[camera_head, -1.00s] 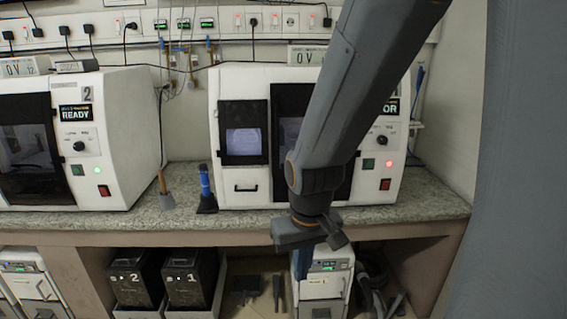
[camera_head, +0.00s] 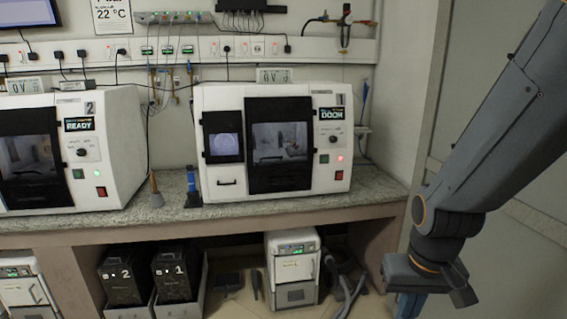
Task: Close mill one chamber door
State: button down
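Mill one (camera_head: 325,180) is the white machine on the right of the counter, with a "1" on its front. Its display (camera_head: 332,115) seems to read "DOOR", and a red light glows below it. The dark chamber front (camera_head: 279,145) has a tall black frame. A smaller black-framed panel (camera_head: 222,137) with a pale window sits to its left. I cannot tell from here which panel is the door or how far it stands open. My gripper (camera_head: 412,303) hangs low at the right, apart from the mill and right of the counter. Its fingertips are unclear.
Mill two (camera_head: 115,150), showing "READY", stands at the left. A blue-handled tool (camera_head: 192,182) and a brush (camera_head: 156,190) stand between the mills. The granite counter edge (camera_head: 290,211) runs below. A white unit (camera_head: 294,270) and black bins (camera_head: 175,275) sit underneath.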

aim_at(259, 109)
jog(key=u, duration=0.55)
jog(key=i, duration=0.4)
jog(key=u, duration=0.85)
jog(key=i, duration=1.2)
jog(key=z, duration=0.35)
